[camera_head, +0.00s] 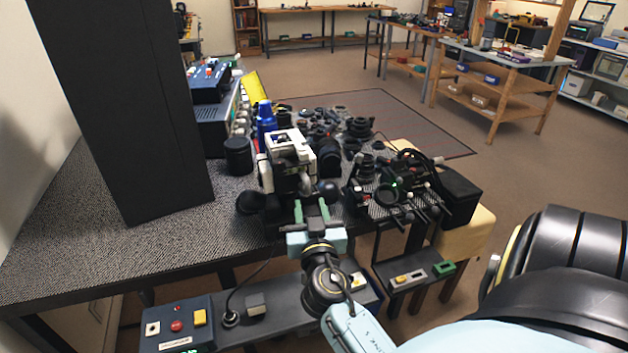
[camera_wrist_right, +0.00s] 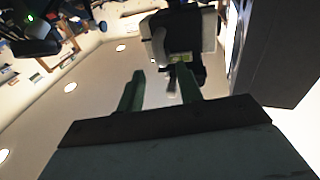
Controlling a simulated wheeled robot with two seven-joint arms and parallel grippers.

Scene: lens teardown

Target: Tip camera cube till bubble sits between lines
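The camera cube appears to be the white block with dark parts (camera_head: 285,146) on a mount at the bench's front edge; it also seems to show in the right wrist view (camera_wrist_right: 187,32). A small yellow-green strip (camera_wrist_right: 179,57) shows on its near edge in the wrist view; I cannot make out a bubble or lines. My right gripper (camera_head: 311,208) is in front of and just below the block. Its green fingers (camera_wrist_right: 160,82) are apart, pointing toward it. A narrow grey tab (camera_wrist_right: 171,80) appears between the fingers; contact is unclear. My left gripper is out of view.
A tall black panel (camera_head: 135,110) stands at the left. A dark jar (camera_head: 238,156) and blue bottle (camera_head: 265,118) stand near the block. A black rig (camera_head: 390,190) with a green light is close at right. A control box (camera_head: 178,322) sits below; the bench's left front (camera_head: 90,240) is clear.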

